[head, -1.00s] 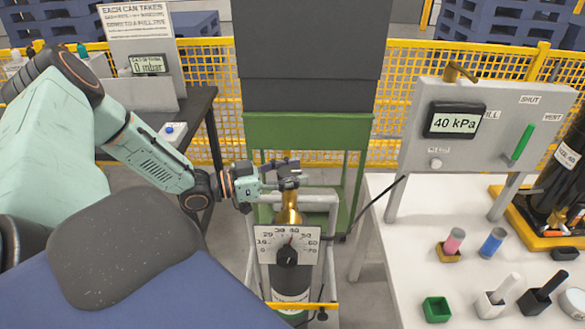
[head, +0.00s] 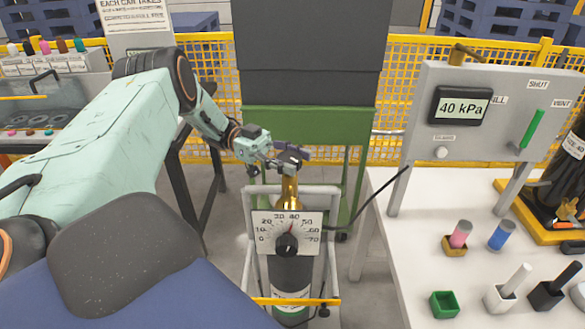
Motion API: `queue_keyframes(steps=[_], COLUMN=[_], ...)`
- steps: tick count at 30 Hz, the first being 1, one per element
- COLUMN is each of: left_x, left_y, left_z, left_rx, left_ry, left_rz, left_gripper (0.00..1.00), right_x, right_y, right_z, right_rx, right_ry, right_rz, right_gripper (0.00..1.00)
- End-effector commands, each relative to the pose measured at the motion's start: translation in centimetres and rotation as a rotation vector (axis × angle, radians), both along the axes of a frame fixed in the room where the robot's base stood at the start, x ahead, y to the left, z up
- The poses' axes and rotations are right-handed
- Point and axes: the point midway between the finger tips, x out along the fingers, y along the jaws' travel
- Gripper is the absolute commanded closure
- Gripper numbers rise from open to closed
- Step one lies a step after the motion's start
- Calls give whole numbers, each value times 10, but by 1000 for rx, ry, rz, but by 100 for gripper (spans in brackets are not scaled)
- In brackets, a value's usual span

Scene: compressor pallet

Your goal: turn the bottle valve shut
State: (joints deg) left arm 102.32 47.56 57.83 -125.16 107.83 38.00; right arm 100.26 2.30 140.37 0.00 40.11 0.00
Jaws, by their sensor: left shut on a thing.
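The gas bottle (head: 291,272) stands upright in a grey frame. Its brass valve body (head: 290,194) rises above a dial plate (head: 267,218) marked 0 to 70, with a black knob (head: 287,244) in front. My left gripper (head: 286,160) comes in from the upper left and is shut on the valve's dark top part (head: 293,152), which its fingers partly hide. The pressure display (head: 459,106) on the grey panel reads 40 kPa. My right gripper is not in view.
The grey panel (head: 412,140) has a green lever (head: 532,130) beside SHUT and VENT labels. The white table (head: 398,252) on the right holds small coloured holders. A black hose (head: 370,202) runs from the bottle to the panel. A green cart (head: 345,130) stands behind the bottle.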

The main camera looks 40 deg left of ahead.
Motion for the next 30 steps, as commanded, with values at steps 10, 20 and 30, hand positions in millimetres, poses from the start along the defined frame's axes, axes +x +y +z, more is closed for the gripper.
queue_keyframes(steps=[10, 20, 30], left_x=[0, 0, -1], left_y=[0, 0, 0], left_z=[0, 2, 2], left_rx=[0, -1, -1], left_ry=[-4, -3, -2], left_rz=[-105, -120, -119], left_gripper=[82, 82, 38], right_x=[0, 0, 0], right_y=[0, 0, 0], right_z=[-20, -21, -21], right_rx=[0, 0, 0], right_ry=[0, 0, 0], right_rz=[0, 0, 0], right_gripper=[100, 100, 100])
